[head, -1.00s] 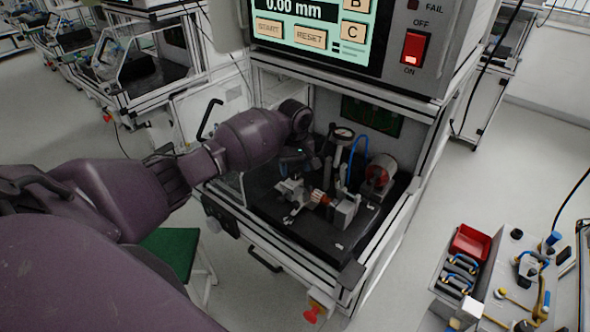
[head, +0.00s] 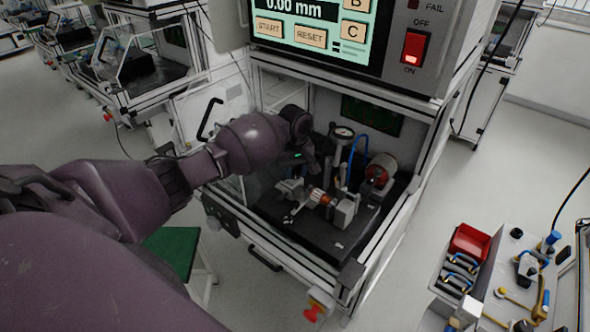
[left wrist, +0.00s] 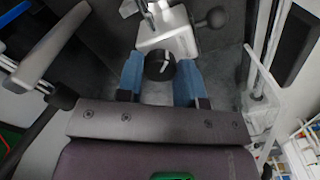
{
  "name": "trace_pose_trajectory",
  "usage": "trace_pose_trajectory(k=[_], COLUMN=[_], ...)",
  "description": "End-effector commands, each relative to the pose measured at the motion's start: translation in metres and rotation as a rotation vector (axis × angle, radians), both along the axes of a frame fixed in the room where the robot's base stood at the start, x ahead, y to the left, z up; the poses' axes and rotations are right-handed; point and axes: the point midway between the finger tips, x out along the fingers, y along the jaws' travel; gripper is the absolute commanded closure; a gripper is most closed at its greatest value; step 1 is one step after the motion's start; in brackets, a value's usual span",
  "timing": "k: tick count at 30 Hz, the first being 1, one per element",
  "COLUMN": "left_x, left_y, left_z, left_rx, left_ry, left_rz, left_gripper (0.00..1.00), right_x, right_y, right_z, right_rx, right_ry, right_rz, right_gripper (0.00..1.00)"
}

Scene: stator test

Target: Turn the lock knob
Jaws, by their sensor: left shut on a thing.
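The lock knob (left wrist: 158,67) is a dark round piece with a light mark, at the end of a pale metal block (left wrist: 168,33) in the left wrist view. The blue fingers of my left gripper (left wrist: 159,76) stand on either side of the knob, shut on it. In the head view my left gripper (head: 298,167) reaches into the test machine, and its fingertips and the knob are too small and dark to make out there. A copper-coloured stator (head: 318,196) sits in the fixture just right of the gripper. My right gripper is not in view.
The machine's frame posts (head: 405,225) and screen housing (head: 330,38) bound the work bay. The front of the black base plate (head: 325,235) is clear.

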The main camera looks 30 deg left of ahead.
Motion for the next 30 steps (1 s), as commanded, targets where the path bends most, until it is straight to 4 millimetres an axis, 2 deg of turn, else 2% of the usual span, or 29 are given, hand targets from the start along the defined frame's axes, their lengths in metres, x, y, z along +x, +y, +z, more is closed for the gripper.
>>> trace_pose_trajectory(k=[11, 30], left_x=[0.0001, 0.0001], left_y=[0.0001, -0.0001], left_z=[0.0003, 0.0004], left_rx=[0.000, 0.000], left_ry=[0.000, 0.000], left_rz=[-0.156, -0.751], left_gripper=[0.89, 0.89], right_x=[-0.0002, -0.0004], right_y=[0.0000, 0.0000], right_z=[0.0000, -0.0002], right_rx=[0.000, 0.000], right_ry=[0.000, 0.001], right_rz=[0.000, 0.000], right_gripper=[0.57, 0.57])
